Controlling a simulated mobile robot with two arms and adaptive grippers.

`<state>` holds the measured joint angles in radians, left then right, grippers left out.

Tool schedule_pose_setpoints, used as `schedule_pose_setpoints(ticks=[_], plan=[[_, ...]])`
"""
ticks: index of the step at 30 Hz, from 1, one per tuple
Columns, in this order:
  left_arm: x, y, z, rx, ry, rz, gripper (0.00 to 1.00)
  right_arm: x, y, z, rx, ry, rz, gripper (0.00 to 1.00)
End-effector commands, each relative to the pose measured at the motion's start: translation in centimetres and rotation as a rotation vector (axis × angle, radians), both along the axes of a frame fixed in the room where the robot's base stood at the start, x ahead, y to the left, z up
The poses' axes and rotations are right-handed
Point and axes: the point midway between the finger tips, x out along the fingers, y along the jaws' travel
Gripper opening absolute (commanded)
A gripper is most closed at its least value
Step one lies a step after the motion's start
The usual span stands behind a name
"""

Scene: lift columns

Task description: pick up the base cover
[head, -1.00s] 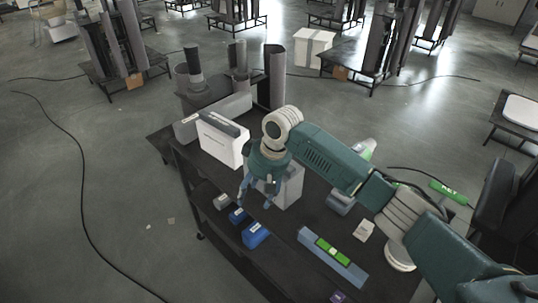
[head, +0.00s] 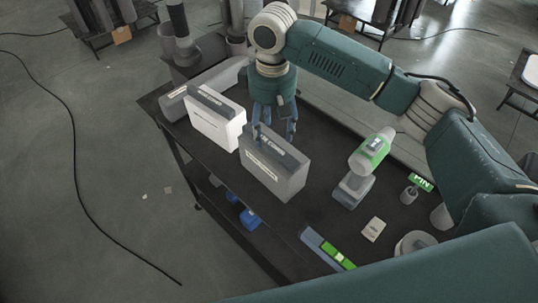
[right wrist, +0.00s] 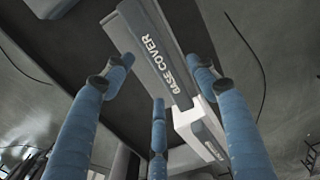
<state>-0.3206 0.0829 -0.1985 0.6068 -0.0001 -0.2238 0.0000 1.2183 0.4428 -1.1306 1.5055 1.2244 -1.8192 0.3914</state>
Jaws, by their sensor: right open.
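The base cover (head: 272,172) is a grey box with a darker top. It stands upright on the dark table top, and its label also reads BASE COVER in the right wrist view (right wrist: 150,42). My right gripper (head: 275,128) is open, with its blue fingers pointing down over the far top edge of the base cover. In the right wrist view the fingers (right wrist: 160,72) are spread, and the base cover lies between and beyond the two outer ones. I cannot tell whether any finger touches it. My left gripper is not in view.
A white box with a dark top (head: 214,120) stands close left of the base cover. Blue bins (head: 248,218) sit on the lower shelf.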

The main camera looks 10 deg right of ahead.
Motion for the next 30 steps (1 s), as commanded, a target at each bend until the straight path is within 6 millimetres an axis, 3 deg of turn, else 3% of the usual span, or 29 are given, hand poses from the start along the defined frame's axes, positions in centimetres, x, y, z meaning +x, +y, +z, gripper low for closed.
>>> schedule_pose_setpoints(ticks=[4,12,19,28,30], plan=[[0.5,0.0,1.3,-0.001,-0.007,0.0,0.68,-0.1,-0.1,-1.5,-0.001,0.004,-0.001,0.57],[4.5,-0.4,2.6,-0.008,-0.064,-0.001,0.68,0.0,-0.1,-4.9,0.0,0.001,0.001,0.57],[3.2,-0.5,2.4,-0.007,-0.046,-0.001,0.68,0.1,-0.1,-5.2,0.001,-0.001,0.001,0.57],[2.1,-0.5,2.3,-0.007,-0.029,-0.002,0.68,0.1,-0.1,-5.2,0.001,-0.001,0.001,0.0],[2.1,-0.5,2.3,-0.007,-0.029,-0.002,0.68,0.1,-0.1,-5.2,0.001,-0.001,0.001,0.0]])
